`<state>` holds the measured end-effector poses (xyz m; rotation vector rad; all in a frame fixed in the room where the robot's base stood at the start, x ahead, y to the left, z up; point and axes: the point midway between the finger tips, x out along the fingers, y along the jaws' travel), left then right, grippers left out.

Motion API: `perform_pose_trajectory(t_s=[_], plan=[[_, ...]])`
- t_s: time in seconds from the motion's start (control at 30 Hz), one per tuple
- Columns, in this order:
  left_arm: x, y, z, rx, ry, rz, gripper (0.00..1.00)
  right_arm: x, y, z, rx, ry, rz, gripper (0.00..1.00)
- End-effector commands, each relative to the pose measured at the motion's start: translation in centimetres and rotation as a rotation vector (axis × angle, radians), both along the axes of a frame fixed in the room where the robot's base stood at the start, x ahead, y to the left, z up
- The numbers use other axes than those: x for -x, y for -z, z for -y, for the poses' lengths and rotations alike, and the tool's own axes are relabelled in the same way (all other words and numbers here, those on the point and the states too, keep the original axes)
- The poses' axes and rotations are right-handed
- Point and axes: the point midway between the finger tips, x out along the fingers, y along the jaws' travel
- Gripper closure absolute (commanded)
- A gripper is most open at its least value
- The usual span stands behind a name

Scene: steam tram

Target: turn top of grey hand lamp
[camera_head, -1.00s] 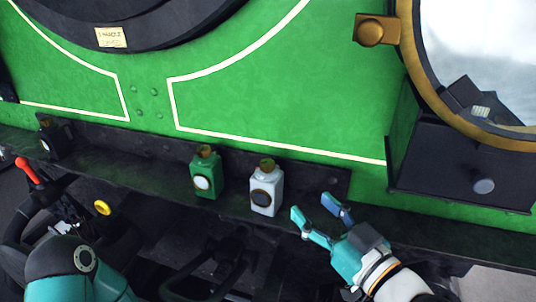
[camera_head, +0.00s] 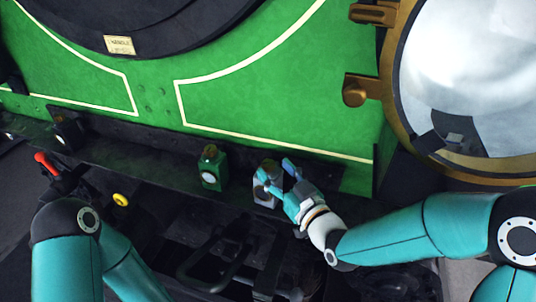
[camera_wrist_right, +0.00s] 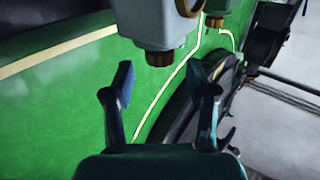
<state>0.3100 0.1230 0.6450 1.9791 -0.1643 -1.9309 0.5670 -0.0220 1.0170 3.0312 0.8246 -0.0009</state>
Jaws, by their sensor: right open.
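The grey hand lamp (camera_head: 266,193) stands upright on the dark ledge in front of the green tram, partly hidden by my right gripper (camera_head: 276,170). In the right wrist view the lamp (camera_wrist_right: 153,20) appears upside down, with its brown top (camera_wrist_right: 160,58) facing the gripper. My right gripper (camera_wrist_right: 164,78) is open there, one finger on each side of the line to the brown top. I see no contact, and the exact gap is hard to judge. My left arm shows at the lower left, but its gripper is not in view.
A green hand lamp (camera_head: 212,168) stands on the ledge just left of the grey one. A dark lamp (camera_head: 67,132) is further left. A large brass-rimmed headlamp (camera_head: 462,85) fills the upper right. A red-handled lever (camera_head: 45,162) is at the left.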

Motion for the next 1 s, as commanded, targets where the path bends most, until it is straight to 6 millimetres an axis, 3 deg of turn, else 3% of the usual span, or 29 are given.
perform_pose_trajectory(t_s=[0.27,0.63,0.9,1.0], plan=[[0.0,-1.2,0.0,0.0,0.0,0.0,0.6,-3.0,-0.1,-1.7,0.0,0.001,-0.001,0.43],[0.0,-1.2,0.0,0.0,0.0,0.0,0.6,-3.4,0.0,-2.0,0.0,0.001,-0.001,0.43],[0.0,-1.2,0.0,0.0,0.0,0.0,0.6,-3.4,0.0,-2.0,-0.001,0.001,-0.001,0.88],[0.0,-1.2,0.0,0.0,0.0,0.0,0.6,-3.4,0.0,-2.0,-0.001,0.001,-0.001,1.0]])
